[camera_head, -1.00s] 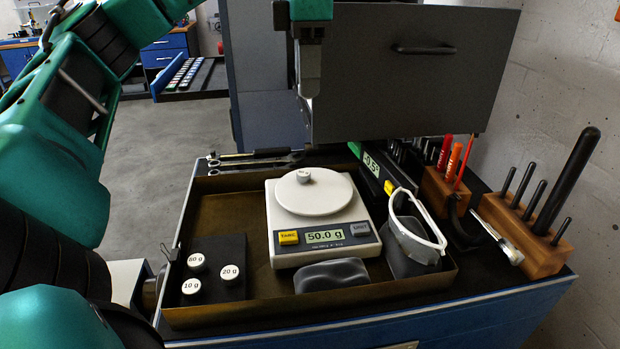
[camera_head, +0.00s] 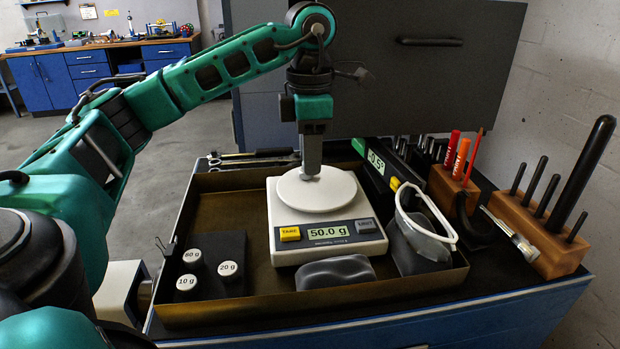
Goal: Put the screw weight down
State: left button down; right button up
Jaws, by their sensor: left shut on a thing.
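My left gripper (camera_head: 311,172) reaches straight down over the pan of the white scale (camera_head: 328,250). It is shut on the screw weight (camera_head: 311,178), a small grey piece at the pan's middle, mostly hidden by the fingers. The weight is at pan level; I cannot tell whether it touches the pan. The scale's display reads 50.0 g. My right gripper is not in view.
The scale stands in a brown tray (camera_head: 210,312). Left of it, a black block (camera_head: 215,250) holds white-topped weights marked 80, 20 and 10 g. A grey pad (camera_head: 335,271) and safety glasses (camera_head: 425,225) are in front and right. Wooden tool holders (camera_head: 540,240) stand at the right.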

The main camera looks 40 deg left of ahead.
pick_arm(q)
jog(key=shift+f, duration=2)
jog(key=shift+f+b, duration=0.2)
jog(key=shift+b, duration=0.1)
jog(key=c, duration=1.1)
grip_release()
jog(key=shift+c, duration=0.2)
jog(key=shift+r, duration=0.1)
